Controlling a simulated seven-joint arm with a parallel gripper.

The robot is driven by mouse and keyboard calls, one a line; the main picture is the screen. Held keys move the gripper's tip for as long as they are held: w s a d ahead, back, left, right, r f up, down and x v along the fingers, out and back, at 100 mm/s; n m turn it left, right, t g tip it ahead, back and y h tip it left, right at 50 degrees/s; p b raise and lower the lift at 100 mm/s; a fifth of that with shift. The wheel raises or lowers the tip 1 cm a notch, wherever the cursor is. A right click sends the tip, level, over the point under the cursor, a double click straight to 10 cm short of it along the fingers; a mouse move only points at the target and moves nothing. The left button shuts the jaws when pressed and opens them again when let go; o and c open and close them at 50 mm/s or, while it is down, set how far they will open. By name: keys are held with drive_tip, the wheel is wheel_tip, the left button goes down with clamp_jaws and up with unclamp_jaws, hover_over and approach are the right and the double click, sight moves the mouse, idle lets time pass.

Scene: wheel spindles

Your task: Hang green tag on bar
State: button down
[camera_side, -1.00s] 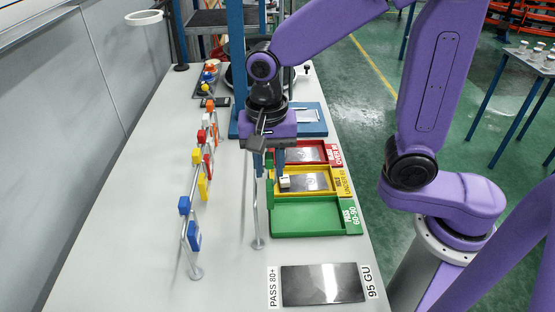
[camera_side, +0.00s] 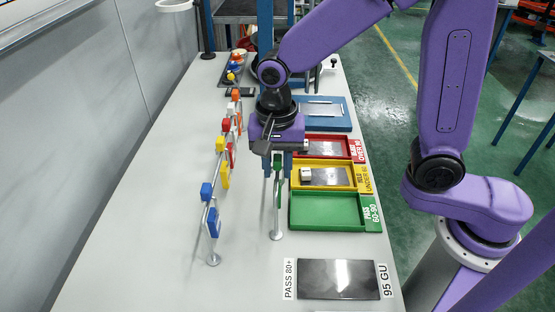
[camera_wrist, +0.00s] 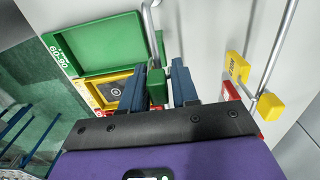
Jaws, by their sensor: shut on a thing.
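My gripper (camera_wrist: 157,84) shows in the wrist view with its two blue fingers shut on the green tag (camera_wrist: 157,92). In the side view my gripper (camera_side: 277,160) points down at the near bar, and the green tag (camera_side: 279,186) is a narrow green strip between the fingers. The thin metal bar (camera_side: 276,212) stands on a post with a round foot. In the wrist view the bar (camera_wrist: 152,30) runs down to the tag's place. My fingers hide the meeting point, so I cannot tell whether the tag's hole is around the bar or beside it.
A second rail (camera_side: 216,213) to the left carries several blue, yellow, red, white and orange tags. Right of the bar lie a green tray (camera_side: 335,228), a yellow tray (camera_side: 350,187) and a red tray (camera_side: 345,157). A dark plate (camera_side: 338,279) lies in front.

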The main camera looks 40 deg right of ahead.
drive_tip(key=c, duration=0.8)
unclamp_jaws()
wheel_tip(320, 180, up, 17)
drive_tip(key=s+d+f+n, duration=0.4)
drive_tip(key=s+d+n, duration=0.1)
drive_tip(key=s+n, duration=0.1)
drive_tip(key=s+d+f+n, duration=0.5)
drive_tip(key=s+n, duration=0.1)
drive_tip(key=n, duration=0.2)
drive_tip(key=s+d+f+n, duration=0.5)
drive_tip(key=s+n, duration=0.1)
drive_tip(key=n, duration=0.1)
drive_tip(key=shift+s+d+n+y, duration=0.1)
drive_tip(key=shift+s+n+y, duration=0.1)
drive_tip(key=shift+n+y, duration=0.1)
idle(0.8)
